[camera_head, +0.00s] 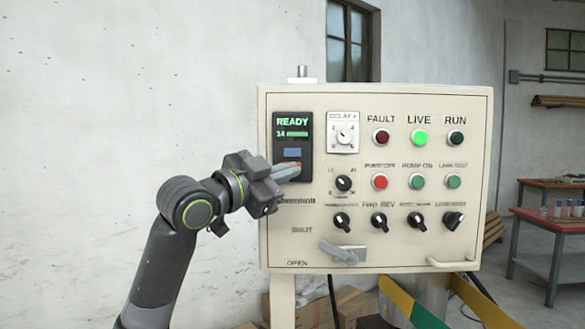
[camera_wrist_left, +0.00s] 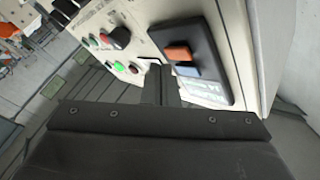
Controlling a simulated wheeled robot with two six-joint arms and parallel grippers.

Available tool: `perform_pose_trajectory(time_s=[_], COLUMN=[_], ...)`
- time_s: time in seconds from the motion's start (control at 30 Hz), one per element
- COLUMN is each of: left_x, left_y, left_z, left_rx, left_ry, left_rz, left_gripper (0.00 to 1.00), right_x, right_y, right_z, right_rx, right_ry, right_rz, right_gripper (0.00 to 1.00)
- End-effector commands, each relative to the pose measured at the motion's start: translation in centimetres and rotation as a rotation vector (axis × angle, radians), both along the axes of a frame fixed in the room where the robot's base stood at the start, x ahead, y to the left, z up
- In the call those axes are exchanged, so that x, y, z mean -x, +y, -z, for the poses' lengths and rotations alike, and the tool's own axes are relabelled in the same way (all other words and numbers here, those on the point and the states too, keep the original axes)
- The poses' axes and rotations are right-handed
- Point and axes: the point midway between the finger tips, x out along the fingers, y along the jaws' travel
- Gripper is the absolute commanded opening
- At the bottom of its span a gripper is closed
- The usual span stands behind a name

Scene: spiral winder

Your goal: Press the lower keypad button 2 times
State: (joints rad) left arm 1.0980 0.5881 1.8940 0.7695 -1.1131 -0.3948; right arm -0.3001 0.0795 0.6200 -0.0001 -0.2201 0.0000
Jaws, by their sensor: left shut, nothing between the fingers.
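The keypad is a black module (camera_head: 292,128) at the upper left of a cream control panel. It has a green "READY" display on top, a blue-grey button (camera_head: 292,153) below it and an orange lower button, mostly hidden behind my fingers in the head view. My left gripper (camera_head: 291,171) is shut and empty, its fingertips in front of the keypad's lower part. In the left wrist view the panel appears turned over: the orange button (camera_wrist_left: 179,53) and blue button (camera_wrist_left: 187,71) show beside my fingertips (camera_wrist_left: 159,68). I cannot tell whether the tips touch the orange button.
The cream panel (camera_head: 390,255) carries lamps, a dial, red and green buttons and several black knobs right of the keypad. A grey lever (camera_head: 340,254) sticks out at its lower part. A red-topped table (camera_head: 549,217) stands far right. Free room lies left of the panel.

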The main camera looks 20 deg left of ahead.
Motion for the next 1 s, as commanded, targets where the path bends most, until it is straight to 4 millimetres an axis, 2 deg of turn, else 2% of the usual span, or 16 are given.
perform_pose_trajectory(time_s=[0.5, 1.0], left_x=[4.4, 4.6], left_y=[-1.3, -1.3], left_z=[0.0, 0.0], left_rx=[-0.001, -0.001], left_ry=[-0.001, 0.000], left_rz=[-0.001, 0.000], left_gripper=[0.00, 0.00], right_x=[0.0, 0.0], right_y=[-0.1, -0.1], right_z=[0.2, 0.2], right_rx=[0.001, 0.001], right_ry=[0.000, 0.000], right_rz=[0.000, 0.000], right_gripper=[0.36, 0.36])
